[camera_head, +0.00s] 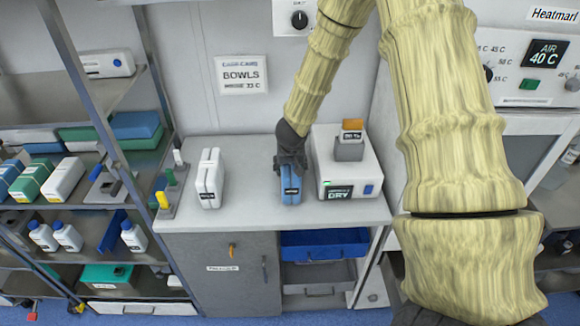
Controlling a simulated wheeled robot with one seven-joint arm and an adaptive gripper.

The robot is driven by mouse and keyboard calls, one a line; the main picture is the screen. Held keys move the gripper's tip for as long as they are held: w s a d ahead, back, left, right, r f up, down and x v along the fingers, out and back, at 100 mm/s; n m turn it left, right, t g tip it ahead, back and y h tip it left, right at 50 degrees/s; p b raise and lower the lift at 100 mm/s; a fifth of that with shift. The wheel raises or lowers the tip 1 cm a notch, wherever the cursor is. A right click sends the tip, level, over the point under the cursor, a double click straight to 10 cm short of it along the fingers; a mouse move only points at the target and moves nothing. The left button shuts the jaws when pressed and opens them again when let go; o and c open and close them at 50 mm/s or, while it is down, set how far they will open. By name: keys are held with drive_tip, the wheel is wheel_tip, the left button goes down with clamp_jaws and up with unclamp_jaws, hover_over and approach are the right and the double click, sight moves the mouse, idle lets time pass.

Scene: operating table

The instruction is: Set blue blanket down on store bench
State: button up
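The blue blanket (291,190) is a small folded blue block with a dark label on its front. It is at the middle of the pale bench top (245,215), between a white folded bundle and a white box. My gripper (291,164) points down over it, with its dark fingers closed around the blanket's upper part. The blanket's underside is at or very close to the bench surface; I cannot tell whether it touches. My gripper hides the blanket's top and back.
A white folded bundle (209,178) stands to the left. A white box (345,170) with a "DRY" label stands close to the right. Shelves (90,195) with bottles and boxes are at the left. A blue drawer (325,243) is under the bench. The bench front is clear.

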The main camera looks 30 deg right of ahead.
drive_tip(key=o, duration=1.4)
drive_tip(key=shift+o, duration=0.2)
drive_tip(key=shift+p+v, duration=0.3)
drive_tip(key=shift+v, duration=5.7)
drive_tip(key=shift+w, duration=0.1)
